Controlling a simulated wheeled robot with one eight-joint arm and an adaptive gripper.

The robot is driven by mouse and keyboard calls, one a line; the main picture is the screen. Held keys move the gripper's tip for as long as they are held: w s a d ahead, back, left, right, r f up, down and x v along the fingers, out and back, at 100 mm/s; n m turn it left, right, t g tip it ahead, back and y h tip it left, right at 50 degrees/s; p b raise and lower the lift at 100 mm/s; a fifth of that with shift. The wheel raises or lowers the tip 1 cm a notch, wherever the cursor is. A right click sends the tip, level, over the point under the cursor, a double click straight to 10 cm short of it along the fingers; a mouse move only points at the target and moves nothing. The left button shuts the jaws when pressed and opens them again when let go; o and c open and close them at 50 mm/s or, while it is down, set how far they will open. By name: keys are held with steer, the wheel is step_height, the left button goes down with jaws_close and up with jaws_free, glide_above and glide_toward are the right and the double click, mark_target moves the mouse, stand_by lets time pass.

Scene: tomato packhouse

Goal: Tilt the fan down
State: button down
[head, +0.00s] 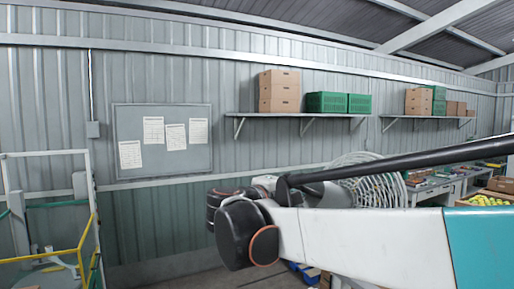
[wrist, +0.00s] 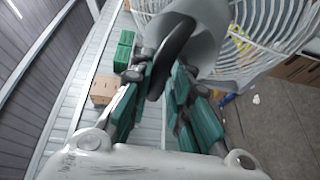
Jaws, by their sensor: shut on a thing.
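The fan shows in the head view as a round pale wire cage (head: 372,182), partly hidden behind my arm. In the wrist view its white wire cage (wrist: 262,42) fills the upper right, seen from close up. A grey rounded motor housing (wrist: 205,25) sits behind the cage. My gripper (wrist: 163,78), with green-padded fingers, is at the back of the housing. The fingers lie on either side of a dark flat part (wrist: 176,52) of the fan and are shut on it. I cannot make out the exact contact. The fan's stand is not clearly visible.
A wall shelf (head: 285,115) holds cardboard boxes (head: 279,91) and green crates (head: 326,102). A noticeboard (head: 162,140) hangs at left, above a yellow railing (head: 50,257). A workbench (head: 430,190) stands at right. Some floor (wrist: 250,140) is open below the fan.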

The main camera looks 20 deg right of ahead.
steer(key=c, duration=1.6)
jaws_free()
steer(key=shift+s+d+r, duration=0.2)
steer(key=shift+s+r, duration=0.1)
steer(key=shift+r, duration=0.2)
steer(key=shift+d+f, duration=0.1)
steer(key=shift+f, duration=0.15)
steer(key=w+v, duration=0.1)
steer(key=v, duration=1)
steer(key=shift+a, duration=0.6)
steer(key=shift+s, duration=0.15)
steer(key=s+d+f+g+y+b, duration=0.1)
steer(key=s+f+y+b, duration=0.1)
steer(key=f+b, duration=0.5)
steer(key=s+d+f+y+b, duration=0.2)
steer(key=f+b, duration=0.1)
steer(key=f, duration=0.9)
steer(key=s+a+f+m+y+b, duration=0.1)
steer(key=s+a+f+y+b, duration=0.2)
steer(key=f+b, duration=0.5)
steer(key=s+a+f+m+y+b, duration=0.2)
steer(key=f+b, duration=0.7)
steer(key=f, duration=1.3)
steer(key=s+a+f+m+y+b, duration=0.1)
steer(key=s+a+f+y+b, duration=0.4)
steer(key=f+b, duration=0.4)
step_height(320, 180, down, 7)
steer(key=shift+s+a+r+m+t+y, duration=0.3)
steer(key=shift+s+m+t+y, duration=0.1)
steer(key=shift+s+y, duration=0.55)
